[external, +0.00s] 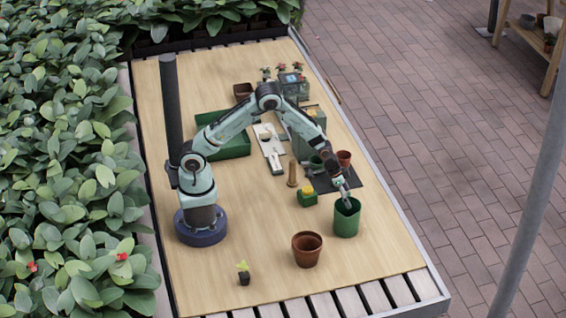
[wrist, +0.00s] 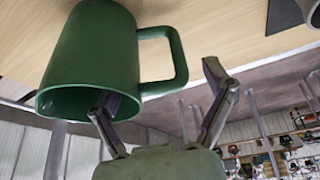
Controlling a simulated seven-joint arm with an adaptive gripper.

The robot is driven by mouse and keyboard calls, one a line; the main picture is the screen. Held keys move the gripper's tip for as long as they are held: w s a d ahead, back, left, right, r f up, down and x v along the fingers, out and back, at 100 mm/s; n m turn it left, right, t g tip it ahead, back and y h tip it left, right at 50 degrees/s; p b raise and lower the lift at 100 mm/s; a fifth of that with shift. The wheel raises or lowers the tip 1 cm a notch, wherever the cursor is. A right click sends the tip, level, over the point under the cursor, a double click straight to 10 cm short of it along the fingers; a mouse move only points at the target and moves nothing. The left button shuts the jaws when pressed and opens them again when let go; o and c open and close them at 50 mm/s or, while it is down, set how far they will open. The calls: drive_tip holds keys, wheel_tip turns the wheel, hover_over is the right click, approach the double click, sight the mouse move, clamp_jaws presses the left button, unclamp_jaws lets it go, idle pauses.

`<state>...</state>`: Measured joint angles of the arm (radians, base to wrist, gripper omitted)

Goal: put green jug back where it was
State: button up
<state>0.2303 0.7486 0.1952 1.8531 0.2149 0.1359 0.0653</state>
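The green jug (external: 346,222) stands upright on the wooden table, near its right edge. In the wrist view the jug (wrist: 90,55) appears upside down, with its handle (wrist: 178,60) to the right and its open mouth facing my gripper. My gripper (external: 346,198) points down at the jug's rim from above. In the wrist view my gripper (wrist: 165,90) has its fingers wide apart. One finger overlaps the jug's mouth and seems to reach just inside it. The other is outside, beyond the handle. The fingers are not closed on the wall or handle.
A terracotta pot (external: 307,249) stands just left of the jug, and a small seedling (external: 243,272) is further left. The front table area is mostly clear.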

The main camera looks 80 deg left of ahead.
drive_tip(key=shift+r, duration=0.1)
drive_tip(key=s+a+r+n+g, duration=0.1)
drive_tip(key=s+a+r, duration=0.1)
drive_tip(key=s+r, duration=0.6)
drive_tip(key=s+a+r+n+g, duration=0.1)
drive_tip(key=s+a+r, duration=0.2)
drive_tip(key=s+r, duration=0.45)
drive_tip(key=s+a+r+n+g+y, duration=0.2)
drive_tip(key=s+a, duration=0.1)
drive_tip(key=s, duration=1.4)
drive_tip(key=shift+s+r+g, duration=0.2)
drive_tip(key=shift+s+g, duration=0.05)
drive_tip(key=shift+g, duration=0.15)
